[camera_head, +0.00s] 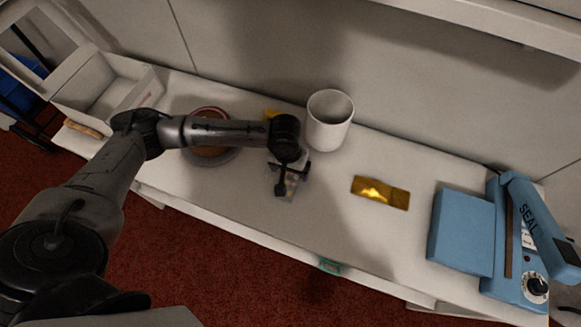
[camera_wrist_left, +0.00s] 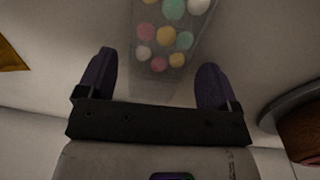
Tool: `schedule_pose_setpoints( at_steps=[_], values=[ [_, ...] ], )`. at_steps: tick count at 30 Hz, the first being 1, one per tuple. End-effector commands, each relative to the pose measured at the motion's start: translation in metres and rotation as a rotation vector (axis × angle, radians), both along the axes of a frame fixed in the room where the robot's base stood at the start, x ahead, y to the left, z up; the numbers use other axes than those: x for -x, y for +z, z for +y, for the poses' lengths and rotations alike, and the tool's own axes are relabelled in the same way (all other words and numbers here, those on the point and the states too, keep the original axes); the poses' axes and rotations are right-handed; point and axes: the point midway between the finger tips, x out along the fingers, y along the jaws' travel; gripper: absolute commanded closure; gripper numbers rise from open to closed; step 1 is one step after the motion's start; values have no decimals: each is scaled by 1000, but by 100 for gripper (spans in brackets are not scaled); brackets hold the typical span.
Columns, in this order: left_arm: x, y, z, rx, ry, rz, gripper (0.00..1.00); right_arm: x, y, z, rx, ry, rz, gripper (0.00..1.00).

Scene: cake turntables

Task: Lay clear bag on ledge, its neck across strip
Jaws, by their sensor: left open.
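The clear bag (camera_wrist_left: 170,38) holds several pastel balls and lies on the white counter. In the head view the bag (camera_head: 293,187) is partly hidden under my left gripper (camera_head: 289,174). My left gripper is open and empty above the bag's end; in the wrist view its two fingers (camera_wrist_left: 155,84) stand apart on either side of it. The blue sealer at the right has a flat ledge (camera_head: 460,232) on its left side and a dark strip (camera_head: 508,238) alongside, with its arm (camera_head: 541,220) raised. My right gripper is not in view.
A gold packet (camera_head: 380,192) lies between the bag and the sealer. A white cup (camera_head: 330,120) stands behind my left gripper. A round turntable (camera_head: 225,158) and a white box (camera_head: 105,90) are at the left. The counter between packet and ledge is clear.

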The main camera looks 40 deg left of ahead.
Motion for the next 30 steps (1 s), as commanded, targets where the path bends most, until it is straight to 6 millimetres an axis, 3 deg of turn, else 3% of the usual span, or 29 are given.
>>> schedule_pose_setpoints(
  at_steps=[18, 24, 30],
  values=[
    [2, 100, 8, 0, 1, -2, 14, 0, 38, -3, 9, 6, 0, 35],
    [3, 116, 9, 1, 1, 0, 14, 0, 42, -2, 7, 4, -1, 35],
    [3, 119, 9, 1, 0, 0, 14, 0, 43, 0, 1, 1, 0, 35]
  ],
)
